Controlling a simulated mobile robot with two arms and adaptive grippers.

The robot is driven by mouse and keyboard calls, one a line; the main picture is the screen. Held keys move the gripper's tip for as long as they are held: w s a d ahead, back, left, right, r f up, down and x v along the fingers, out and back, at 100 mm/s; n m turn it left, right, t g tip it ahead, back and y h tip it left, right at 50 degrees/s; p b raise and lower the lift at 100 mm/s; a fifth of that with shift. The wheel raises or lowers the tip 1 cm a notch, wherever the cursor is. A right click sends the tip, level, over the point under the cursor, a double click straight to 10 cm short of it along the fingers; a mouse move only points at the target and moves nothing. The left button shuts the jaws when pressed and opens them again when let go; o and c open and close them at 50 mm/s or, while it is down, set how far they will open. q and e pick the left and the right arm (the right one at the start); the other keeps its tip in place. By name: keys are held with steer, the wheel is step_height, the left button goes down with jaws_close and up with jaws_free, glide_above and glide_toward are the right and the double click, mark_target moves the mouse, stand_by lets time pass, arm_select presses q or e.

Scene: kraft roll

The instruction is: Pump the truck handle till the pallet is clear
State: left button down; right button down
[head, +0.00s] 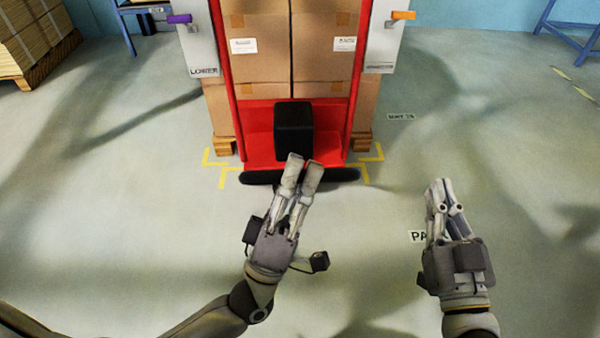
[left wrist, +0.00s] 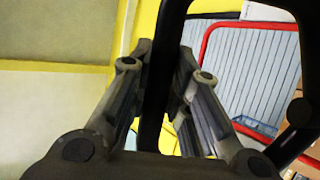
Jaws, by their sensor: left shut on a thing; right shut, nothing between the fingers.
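The red truck (head: 255,150) stands upright ahead, with stacked cartons (head: 262,60) behind its frame. The wooden pallet (head: 361,142) shows at both sides under the cartons; I cannot tell whether there is a gap below it. A black block (head: 293,128) sits at the truck's front, above a wide black bar (head: 335,174). My left gripper (head: 303,163) is shut at the truck's front. In the left wrist view a black loop handle (left wrist: 160,85) runs between its fingers. In the head view the grip point is hard to make out. My right gripper (head: 440,186) is shut and empty, apart to the right.
A purple lever (head: 180,18) tops the left panel marked LOWER; an orange lever (head: 403,15) is on the right panel. Yellow corner marks (head: 372,156) lie on the floor. A loaded pallet (head: 35,70) stands far left.

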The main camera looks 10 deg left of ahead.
arm_select(q)
steer(key=c, duration=1.4)
jaws_free()
steer(key=shift+d+f, duration=0.1)
steer(key=shift+o, duration=0.4)
steer(key=v, duration=1.2)
steer(key=shift+w, duration=0.1)
